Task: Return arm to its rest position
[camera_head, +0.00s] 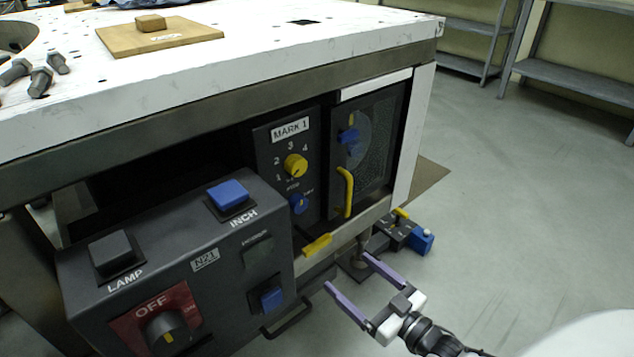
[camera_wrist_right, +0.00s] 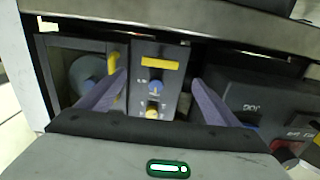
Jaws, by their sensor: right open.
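My right gripper (camera_head: 356,287) is at the lower right in the head view, with two purple fingers spread apart and nothing between them. It is in front of the workbench, below the yellow door handle and clear of the panels. In the right wrist view the open fingers (camera_wrist_right: 150,95) point toward the MARK 1 panel (camera_wrist_right: 156,80) with its yellow and blue knobs. That panel (camera_head: 262,160) also shows in the head view under the bench top. My left gripper is not in view.
A dark control box (camera_head: 190,255) with LAMP and INCH buttons and an OFF switch stands out at the left. A door with a yellow handle (camera_head: 345,192) is right of the panel. The white bench top (camera_head: 240,60) overhangs both. Open floor (camera_head: 520,200) lies to the right.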

